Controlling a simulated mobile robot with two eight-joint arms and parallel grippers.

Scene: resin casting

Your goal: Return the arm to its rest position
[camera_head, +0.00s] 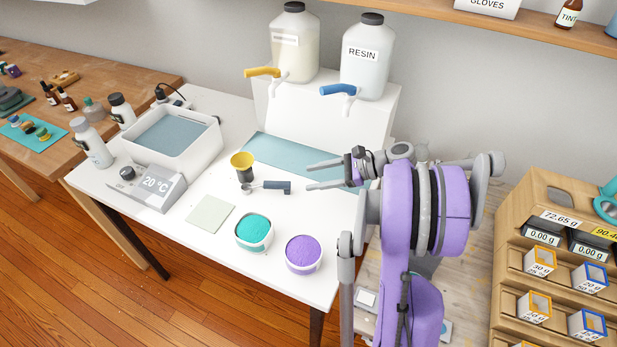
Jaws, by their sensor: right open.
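My right arm, purple and grey, rises from the lower right and bends toward the left. My right gripper (310,176) points left over the white table, open and empty, with its two fingers spread apart. It is above the teal mat and to the right of the yellow-rimmed dark cup (243,173). A small tool with a dark handle (277,187) lies just left of and below the fingertips. The arm hides part of the table's right side. My left gripper does not show.
The white table (190,245) holds a water bath (212,150), a teal tub (253,246), a purple tub (303,268) and a pale square (210,214). Two jugs (293,45) (368,60) stand on a white stand behind. A wooden rack (508,240) is at right.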

